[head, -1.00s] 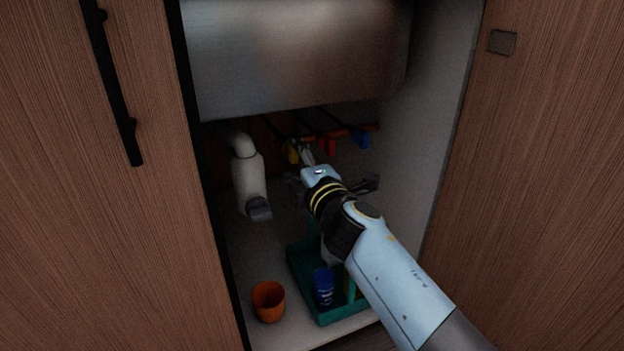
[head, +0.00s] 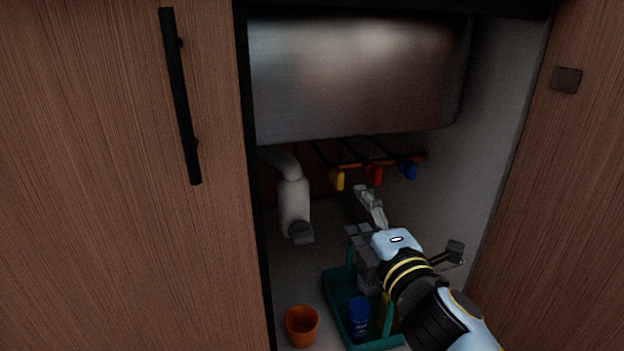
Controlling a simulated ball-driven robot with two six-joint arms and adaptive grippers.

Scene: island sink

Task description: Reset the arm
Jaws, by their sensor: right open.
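My right arm reaches from the lower right into the open cabinet under the sink. My left gripper is out of view.
The metal sink basin (head: 355,80) fills the cabinet top. A white drain pipe (head: 293,203) stands at left. An orange cup (head: 301,325) and a blue bottle (head: 359,318) in the caddy are low in front. A closed door with a black handle (head: 181,95) is at left.

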